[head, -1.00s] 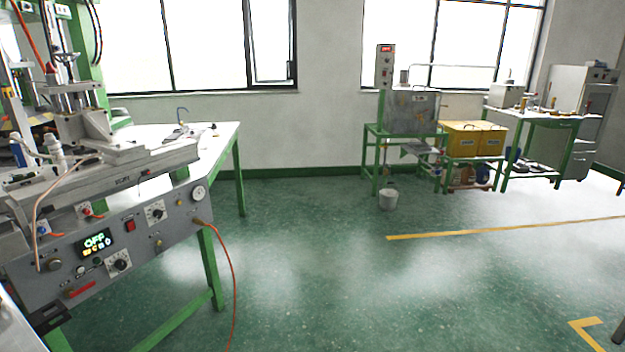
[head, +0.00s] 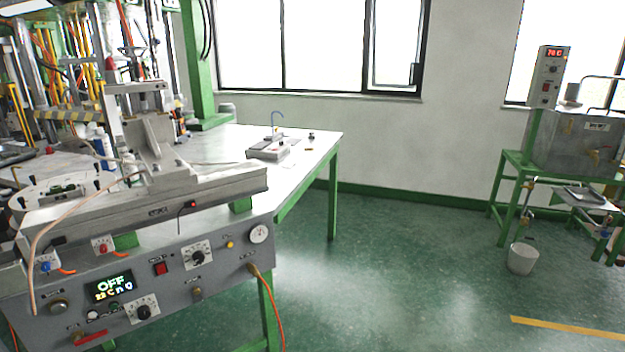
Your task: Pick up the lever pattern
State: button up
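I cannot make out the lever pattern for certain in the head view. My gripper is not in view.
A green post (head: 196,60) rises at the table's back left. A tank on a green stand (head: 575,140) is at the right, with a white bucket (head: 521,258) on the floor. The green floor (head: 400,290) between is clear.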

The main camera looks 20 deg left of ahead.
aim_at(56, 189)
jog(key=i+u, duration=0.3)
jog(key=u, duration=0.15)
jog(key=i+u, duration=0.4)
jog(key=i+l+u, duration=0.2)
jog(key=u, duration=0.25)
jog(key=i+j+u, duration=0.15)
jog(key=i+u, duration=0.15)
jog(key=u, duration=0.15)
jog(key=i+u, duration=0.35)
jog(key=u, duration=0.15)
jog(key=i+j+u, duration=0.1)
jog(key=i+u, duration=0.15)
jog(key=i, duration=0.4)
